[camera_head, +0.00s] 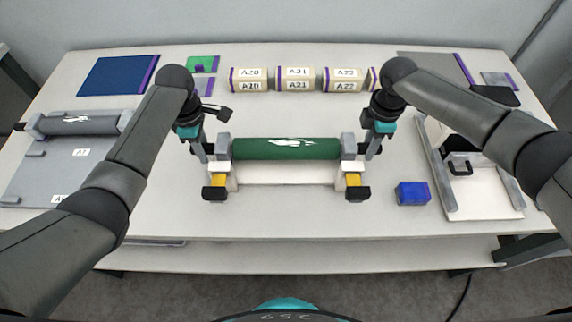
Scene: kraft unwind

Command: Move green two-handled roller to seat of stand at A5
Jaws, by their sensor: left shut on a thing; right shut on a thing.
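The green two-handled roller (287,149) lies level across the middle of the table, with a white mark on its side. It is at a white stand (287,173) with grey upright end blocks and yellow and black feet. I cannot tell whether the roller rests in the seat or is just above it. No A5 label is readable on this stand. My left gripper (204,153) is shut on the roller's left handle. My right gripper (372,150) is shut on its right handle. The fingers largely hide both handles.
A grey roller (78,123) sits on a grey plate (50,178) at left. Labelled cream blocks (296,78) stand at the back. A blue block (412,193) lies right of the stand. A white tray with grey rails (485,205) is at right. The front table strip is clear.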

